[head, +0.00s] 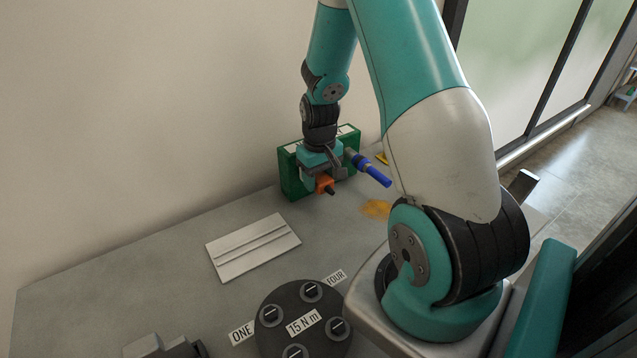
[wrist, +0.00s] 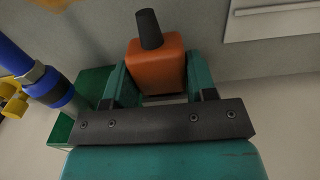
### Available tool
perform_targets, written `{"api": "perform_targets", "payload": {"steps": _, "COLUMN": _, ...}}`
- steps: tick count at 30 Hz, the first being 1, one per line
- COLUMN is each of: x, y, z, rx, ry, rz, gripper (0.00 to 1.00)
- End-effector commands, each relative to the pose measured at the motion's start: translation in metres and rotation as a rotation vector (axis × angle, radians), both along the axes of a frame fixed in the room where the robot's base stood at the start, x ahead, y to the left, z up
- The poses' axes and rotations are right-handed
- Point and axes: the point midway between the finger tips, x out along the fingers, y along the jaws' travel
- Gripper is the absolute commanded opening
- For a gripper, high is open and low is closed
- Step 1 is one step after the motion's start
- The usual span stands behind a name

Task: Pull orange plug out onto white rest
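The orange plug (head: 325,184) is a small block with a dark stub, at the front of the green box (head: 291,178). It also shows in the wrist view (wrist: 157,68). My gripper (head: 318,172) is over it, with a teal finger (wrist: 157,75) against each side, shut on it. Whether the plug still sits in the box is hidden by the gripper. The white rest (head: 253,247) is a flat, ridged plate lying empty on the grey table, left of and nearer than the plug. Its edge shows in the wrist view (wrist: 272,28).
A blue-handled fitting (head: 372,171) sticks out of the green box, right of my gripper. An orange-yellow patch (head: 375,208) lies on the table. A round dark dial (head: 290,334) with labels stands at the front. The table between box and rest is clear.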

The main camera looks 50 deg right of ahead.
Motion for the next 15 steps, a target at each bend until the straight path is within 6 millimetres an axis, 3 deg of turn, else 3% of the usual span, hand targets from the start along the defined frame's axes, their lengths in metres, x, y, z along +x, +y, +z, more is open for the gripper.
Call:
{"api": "perform_targets", "payload": {"steps": 1, "x": 0.0, "y": -0.0001, "z": 0.0001, "rx": 0.0, "ry": 0.0, "rz": 0.0, "gripper": 0.4}}
{"api": "perform_targets", "payload": {"steps": 6, "x": 0.0001, "y": -0.0001, "z": 0.0003, "rx": 0.0, "ry": -0.001, "rz": 0.0, "gripper": 0.06}}
{"api": "perform_targets", "payload": {"steps": 15, "x": -0.0088, "y": 0.002, "z": 0.0004, "rx": 0.0, "ry": 0.0, "rz": 0.0, "gripper": 0.06}}
